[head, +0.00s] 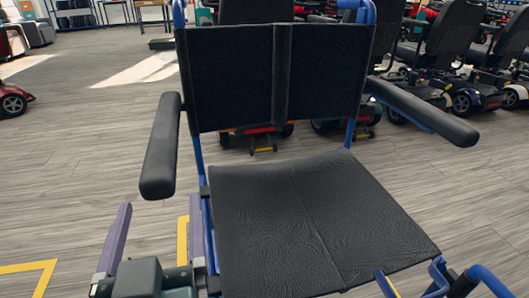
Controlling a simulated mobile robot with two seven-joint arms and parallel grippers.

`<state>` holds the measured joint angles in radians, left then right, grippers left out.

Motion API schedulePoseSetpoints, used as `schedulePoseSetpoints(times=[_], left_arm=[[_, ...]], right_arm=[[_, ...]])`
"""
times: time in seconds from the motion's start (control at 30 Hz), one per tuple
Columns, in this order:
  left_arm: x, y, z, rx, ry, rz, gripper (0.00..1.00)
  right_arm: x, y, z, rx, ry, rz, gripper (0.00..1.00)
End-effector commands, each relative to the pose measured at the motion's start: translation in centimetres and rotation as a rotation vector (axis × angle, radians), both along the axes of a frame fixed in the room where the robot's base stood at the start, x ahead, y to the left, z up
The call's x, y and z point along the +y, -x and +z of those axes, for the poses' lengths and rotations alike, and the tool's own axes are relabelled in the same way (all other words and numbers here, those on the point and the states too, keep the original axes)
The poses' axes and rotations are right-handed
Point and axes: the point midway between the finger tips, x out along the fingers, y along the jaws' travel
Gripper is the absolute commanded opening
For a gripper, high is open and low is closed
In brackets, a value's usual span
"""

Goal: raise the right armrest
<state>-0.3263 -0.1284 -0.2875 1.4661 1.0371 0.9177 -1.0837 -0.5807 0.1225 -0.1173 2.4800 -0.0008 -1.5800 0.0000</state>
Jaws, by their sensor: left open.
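A wheelchair with a blue frame, black backrest (225,80) and black seat (310,225) faces me. Its black padded armrest on the picture's left (162,150), the sitter's right side, runs from beside the backrest toward me, roughly level. The other armrest (425,113) reaches out to the picture's right, also roughly level. My left gripper (159,208) is at the lower left, its two purple fingers wide apart. They show below the front end of the left-hand armrest in the picture, with nothing between them; I cannot tell the exact gap. My right gripper is out of view.
Mobility scooters (445,50) stand in rows behind the chair and at the upper right. A red scooter (12,100) is at the left edge. Blue frame parts (490,280) stick up at the lower right. The grey floor (80,140) left of the chair is clear.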

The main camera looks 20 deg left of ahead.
Motion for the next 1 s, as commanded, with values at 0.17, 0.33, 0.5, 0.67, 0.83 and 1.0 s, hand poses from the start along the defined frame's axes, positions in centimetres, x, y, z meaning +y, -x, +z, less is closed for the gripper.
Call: schedulePoseSetpoints(times=[0.17, 0.33, 0.5, 0.67, 0.83, 1.0], left_arm=[[0.9, -1.0, -0.4, 0.000, -0.006, 0.016, 0.90], [2.6, -3.7, -0.4, -0.003, -0.005, 0.015, 0.90], [4.2, -6.3, -0.4, -0.002, -0.005, 0.013, 0.90], [5.1, -7.9, -0.4, 0.000, -0.004, 0.013, 0.90], [5.4, -8.3, -0.3, 0.002, -0.003, 0.013, 0.90], [5.4, -8.3, -0.3, 0.002, -0.003, 0.013, 0.90]], right_arm=[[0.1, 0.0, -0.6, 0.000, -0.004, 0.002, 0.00], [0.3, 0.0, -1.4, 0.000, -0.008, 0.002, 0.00], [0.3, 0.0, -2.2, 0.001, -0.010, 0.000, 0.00], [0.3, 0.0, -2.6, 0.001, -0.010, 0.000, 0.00], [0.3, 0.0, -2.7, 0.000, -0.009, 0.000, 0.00], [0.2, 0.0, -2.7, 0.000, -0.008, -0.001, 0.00]])
